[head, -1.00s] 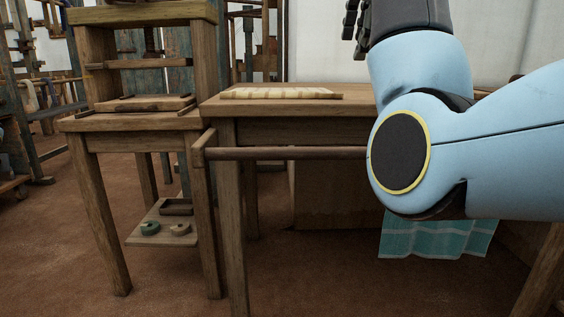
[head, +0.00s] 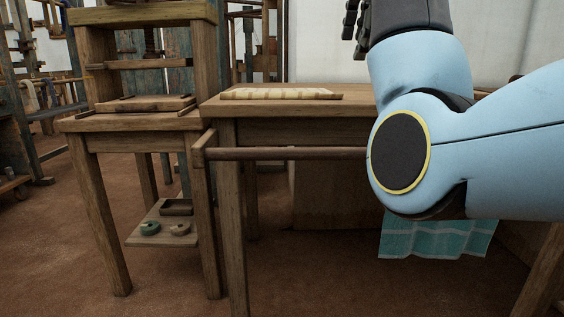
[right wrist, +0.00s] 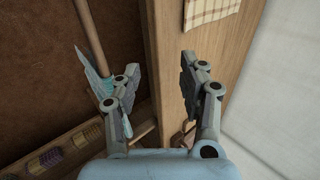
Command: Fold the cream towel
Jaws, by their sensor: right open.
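The cream towel (head: 280,94) lies flat on the wooden table top (head: 225,107), with a pale checked pattern. It also shows at the top edge of the right wrist view (right wrist: 208,9), where part of it is cut off. My right gripper (head: 354,22) is at the top of the head view, above the table and to the right of the towel. In the right wrist view its two fingers (right wrist: 158,75) are spread apart with nothing between them, over the table edge and apart from the towel. My left gripper is not in view.
A wooden rail (head: 285,153) runs along the table's front. A teal checked cloth (head: 435,238) hangs below my right arm. A smaller wooden stand (head: 130,121) adjoins at left, with a low shelf (head: 155,238) holding small rings. Several spools (right wrist: 65,150) show in the right wrist view.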

